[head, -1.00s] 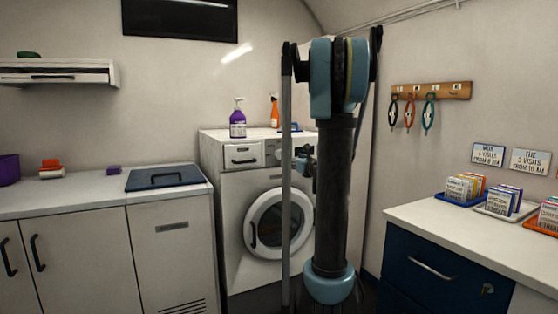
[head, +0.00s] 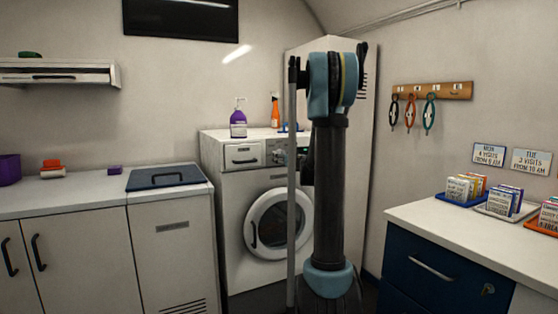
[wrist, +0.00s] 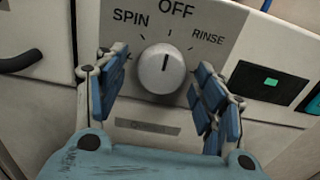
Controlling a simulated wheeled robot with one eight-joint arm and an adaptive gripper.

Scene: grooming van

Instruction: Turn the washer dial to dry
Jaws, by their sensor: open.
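The washer (head: 233,217) is white with a round door and stands at the back; its upper panel is partly hidden by my arm in the head view. The dial (wrist: 164,69) is a light round knob in the wrist view, its dark mark pointing up to OFF. SPIN is printed at upper left and RINSE at upper right; no dry label is visible. My gripper (wrist: 160,72) is open, with one blue-padded finger on each side of the dial. Gaps show between the fingers and the knob. In the head view my gripper is hidden behind my arm.
A small display with a green mark (wrist: 270,82) lies right of the dial, and a dark handle (wrist: 20,61) to its left.

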